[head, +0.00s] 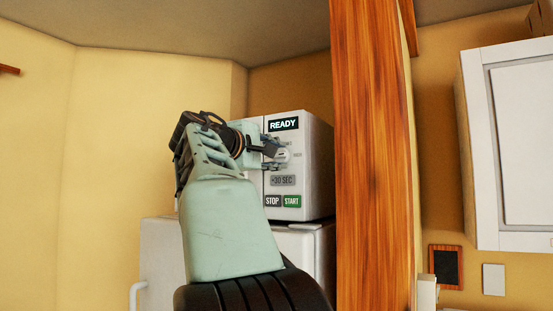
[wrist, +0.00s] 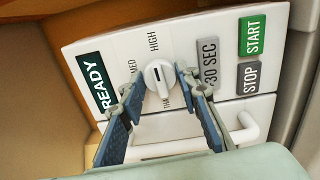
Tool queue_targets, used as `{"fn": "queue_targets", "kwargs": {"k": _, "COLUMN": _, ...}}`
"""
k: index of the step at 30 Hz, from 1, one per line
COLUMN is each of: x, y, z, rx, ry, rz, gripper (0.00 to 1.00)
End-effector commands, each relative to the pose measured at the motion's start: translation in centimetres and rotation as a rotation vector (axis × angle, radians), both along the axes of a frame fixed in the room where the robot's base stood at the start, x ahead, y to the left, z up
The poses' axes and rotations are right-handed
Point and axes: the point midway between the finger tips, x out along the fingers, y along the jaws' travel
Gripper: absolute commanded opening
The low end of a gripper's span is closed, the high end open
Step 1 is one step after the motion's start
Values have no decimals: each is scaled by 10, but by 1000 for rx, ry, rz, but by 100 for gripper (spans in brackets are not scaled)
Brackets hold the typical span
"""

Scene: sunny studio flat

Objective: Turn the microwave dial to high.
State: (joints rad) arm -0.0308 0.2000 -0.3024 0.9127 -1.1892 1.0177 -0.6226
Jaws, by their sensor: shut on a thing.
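The white microwave (head: 318,165) has a control panel with a round white dial (head: 283,156). In the wrist view the dial (wrist: 160,77) sits between labels reading MED and HIGH above it and a partly hidden label below. The ridge on the dial runs roughly up and down in that view; I cannot tell surely which mark it points at. My gripper (head: 272,152) reaches the panel from the left. In the wrist view my gripper (wrist: 160,84) has one fingertip on each side of the dial and is shut on it.
The display (head: 283,124) reads READY. The +30 SEC (head: 283,181), STOP (head: 272,201) and START (head: 292,201) buttons lie below the dial. The microwave stands on a white appliance (head: 160,255). A wooden post (head: 370,150) rises close on the right.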

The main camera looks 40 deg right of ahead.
Motion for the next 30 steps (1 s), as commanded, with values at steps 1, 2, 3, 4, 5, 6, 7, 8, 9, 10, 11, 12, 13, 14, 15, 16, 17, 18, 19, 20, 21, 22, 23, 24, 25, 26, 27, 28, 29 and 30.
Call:
{"fn": "queue_targets", "kwargs": {"k": 1, "x": 0, "y": 0, "z": -1, "rx": 8, "ry": -16, "rz": -1, "gripper": 6}}
{"fn": "queue_targets", "kwargs": {"k": 2, "x": 0, "y": 0, "z": -1, "rx": 12, "ry": -26, "rz": -1, "gripper": 6}}
{"fn": "queue_targets", "kwargs": {"k": 3, "x": 0, "y": 0, "z": -1, "rx": 17, "ry": -37, "rz": -1, "gripper": 6}}
{"fn": "queue_targets", "kwargs": {"k": 4, "x": 0, "y": 0, "z": -1, "rx": 21, "ry": -45, "rz": -1, "gripper": 6}}
{"fn": "queue_targets", "kwargs": {"k": 5, "x": 0, "y": 0, "z": -1, "rx": 23, "ry": -50, "rz": -1, "gripper": 6}}
{"fn": "queue_targets", "kwargs": {"k": 6, "x": 0, "y": 0, "z": -1, "rx": 26, "ry": -57, "rz": -1, "gripper": 6}}
{"fn": "queue_targets", "kwargs": {"k": 7, "x": 0, "y": 0, "z": -1, "rx": 28, "ry": -62, "rz": 0, "gripper": 6}}
{"fn": "queue_targets", "kwargs": {"k": 8, "x": 0, "y": 0, "z": -1, "rx": 29, "ry": -66, "rz": 0, "gripper": 6}}
{"fn": "queue_targets", "kwargs": {"k": 9, "x": 0, "y": 0, "z": -1, "rx": 31, "ry": -70, "rz": 0, "gripper": 6}}
{"fn": "queue_targets", "kwargs": {"k": 10, "x": 0, "y": 0, "z": -1, "rx": 32, "ry": -72, "rz": 0, "gripper": 6}}
{"fn": "queue_targets", "kwargs": {"k": 11, "x": 0, "y": 0, "z": -1, "rx": 33, "ry": -74, "rz": 0, "gripper": 6}}
{"fn": "queue_targets", "kwargs": {"k": 12, "x": 0, "y": 0, "z": -1, "rx": 34, "ry": -76, "rz": 0, "gripper": 6}}
{"fn": "queue_targets", "kwargs": {"k": 13, "x": 0, "y": 0, "z": -1, "rx": 34, "ry": -77, "rz": 0, "gripper": 6}}
{"fn": "queue_targets", "kwargs": {"k": 14, "x": 0, "y": 0, "z": -1, "rx": 34, "ry": -77, "rz": 0, "gripper": 6}}
{"fn": "queue_targets", "kwargs": {"k": 15, "x": 0, "y": 0, "z": -1, "rx": 34, "ry": -77, "rz": 0, "gripper": 6}}
{"fn": "queue_targets", "kwargs": {"k": 16, "x": 0, "y": 0, "z": -1, "rx": 34, "ry": -77, "rz": 0, "gripper": 6}}
{"fn": "queue_targets", "kwargs": {"k": 17, "x": 0, "y": 0, "z": -1, "rx": 34, "ry": -77, "rz": 0, "gripper": 6}}
{"fn": "queue_targets", "kwargs": {"k": 18, "x": 0, "y": 0, "z": -1, "rx": 34, "ry": -77, "rz": 0, "gripper": 6}}
{"fn": "queue_targets", "kwargs": {"k": 19, "x": 0, "y": 0, "z": -1, "rx": 34, "ry": -77, "rz": 0, "gripper": 6}}
{"fn": "queue_targets", "kwargs": {"k": 20, "x": 0, "y": 0, "z": -1, "rx": 34, "ry": -77, "rz": 0, "gripper": 6}}
{"fn": "queue_targets", "kwargs": {"k": 21, "x": 0, "y": 0, "z": -1, "rx": 34, "ry": -77, "rz": 0, "gripper": 6}}
{"fn": "queue_targets", "kwargs": {"k": 22, "x": 0, "y": 0, "z": -1, "rx": 34, "ry": -77, "rz": 0, "gripper": 6}}
{"fn": "queue_targets", "kwargs": {"k": 23, "x": 0, "y": 0, "z": -1, "rx": 34, "ry": -76, "rz": 0, "gripper": 33}}
{"fn": "queue_targets", "kwargs": {"k": 24, "x": 0, "y": 0, "z": -1, "rx": 34, "ry": -76, "rz": 0, "gripper": 38}}
{"fn": "queue_targets", "kwargs": {"k": 25, "x": 0, "y": 0, "z": -1, "rx": 34, "ry": -76, "rz": 0, "gripper": 41}}
{"fn": "queue_targets", "kwargs": {"k": 26, "x": 0, "y": 0, "z": -1, "rx": 34, "ry": -76, "rz": 0, "gripper": 44}}
{"fn": "queue_targets", "kwargs": {"k": 27, "x": 0, "y": 0, "z": -1, "rx": 34, "ry": -76, "rz": 0, "gripper": 48}}
{"fn": "queue_targets", "kwargs": {"k": 28, "x": 0, "y": 0, "z": -1, "rx": 32, "ry": -75, "rz": 0, "gripper": 48}}
{"fn": "queue_targets", "kwargs": {"k": 29, "x": 0, "y": 0, "z": -1, "rx": 32, "ry": -75, "rz": 0, "gripper": 48}}
{"fn": "queue_targets", "kwargs": {"k": 30, "x": 0, "y": 0, "z": -1, "rx": 32, "ry": -75, "rz": 0, "gripper": 48}}
